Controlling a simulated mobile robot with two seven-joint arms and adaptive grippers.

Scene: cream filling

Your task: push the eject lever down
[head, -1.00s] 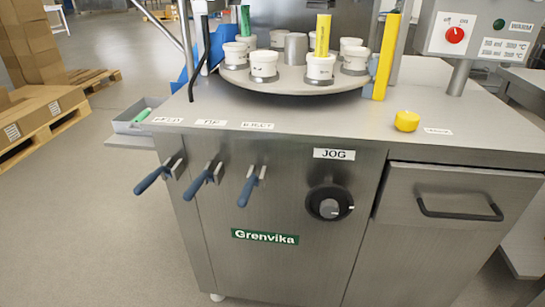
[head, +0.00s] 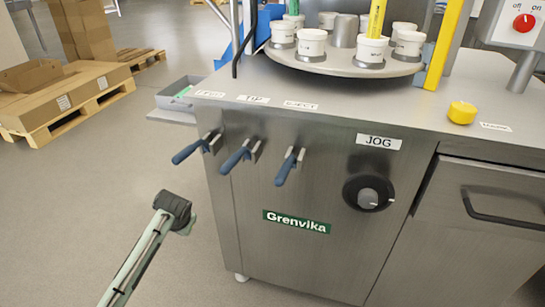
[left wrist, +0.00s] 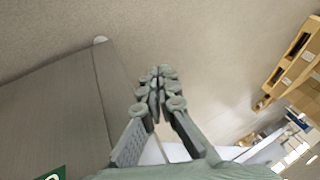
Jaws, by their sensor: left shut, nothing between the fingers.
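The eject lever (head: 290,166) is the rightmost of three blue-handled levers on the front of the steel machine. Its handle slopes down and outward, below a label that seems to read EJECT (head: 301,105). My left arm (head: 142,252) comes in from the lower left in the head view, with its dark end left of the machine and apart from the levers. My left gripper (left wrist: 158,88) shows in the left wrist view, shut and empty, beside the machine front. The lever does not show in the left wrist view. My right gripper is not in view.
Two more blue levers, the left one (head: 188,151) and the tip one (head: 236,158), hang beside it. A black JOG knob (head: 369,193) is to the right. A turntable (head: 340,68) with white cups stands on top. The floor left of the machine is clear near a pallet (head: 75,105).

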